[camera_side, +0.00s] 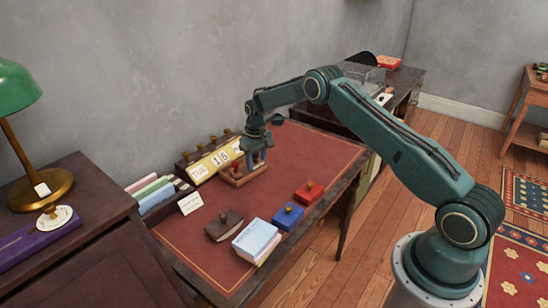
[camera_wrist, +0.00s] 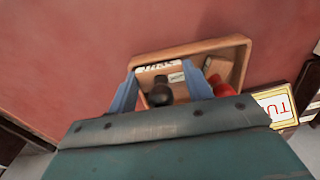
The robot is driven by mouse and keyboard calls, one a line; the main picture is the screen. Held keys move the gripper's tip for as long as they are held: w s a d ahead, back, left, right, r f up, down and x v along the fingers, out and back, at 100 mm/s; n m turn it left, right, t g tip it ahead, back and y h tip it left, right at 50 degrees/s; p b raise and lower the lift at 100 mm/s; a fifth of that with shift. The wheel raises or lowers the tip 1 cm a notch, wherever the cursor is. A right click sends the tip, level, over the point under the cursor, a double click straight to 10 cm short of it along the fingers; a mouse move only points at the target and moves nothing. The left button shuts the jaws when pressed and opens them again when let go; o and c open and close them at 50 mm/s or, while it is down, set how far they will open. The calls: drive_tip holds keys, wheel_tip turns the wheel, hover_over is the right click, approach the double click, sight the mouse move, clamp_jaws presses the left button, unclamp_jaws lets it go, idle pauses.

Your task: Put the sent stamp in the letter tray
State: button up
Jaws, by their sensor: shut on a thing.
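My gripper (camera_side: 255,155) is low over a small wooden tray (camera_side: 250,181) on the red desk top, in front of the calendar. In the wrist view the gripper (camera_wrist: 160,90) is shut on a stamp with a dark knob (camera_wrist: 160,96). White lettered labels show beside the knob, too blurred to read for certain. A red-handled stamp (camera_wrist: 221,88) is just right of the right finger, at the wooden tray (camera_wrist: 190,49). I cannot tell whether the held stamp touches the tray floor. A clear box-like tray (camera_side: 365,73) stands on the dark cabinet at the back; whether it is the letter tray is unclear.
A yellow TUE 16 calendar (camera_side: 214,160) stands behind the wooden tray. A row of envelopes (camera_side: 156,193), a white card (camera_side: 190,203), a brown block (camera_side: 224,225), a paper stack (camera_side: 256,236), a blue pad (camera_side: 288,215) and a red pad (camera_side: 309,192) are nearby. The desk's far right is clear.

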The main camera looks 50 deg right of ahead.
sight(259, 164)
drive_tip(key=f, duration=0.2)
drive_tip(key=s+f, duration=0.1)
drive_tip(key=shift+a, duration=0.25)
drive_tip(key=o, duration=0.9)
drive_tip(key=shift+c, duration=0.2)
drive_tip(key=shift+o, duration=0.6)
drive_tip(key=shift+d, duration=0.1)
drive_tip(key=shift+d+r, duration=0.1)
drive_tip(key=shift+r, duration=0.55)
drive_tip(key=r, duration=1.1)
drive_tip(key=shift+w+r, duration=0.15)
drive_tip(key=shift+w, duration=0.05)
drive_tip(key=shift+r, duration=0.45)
drive_tip(key=shift+r, duration=0.15)
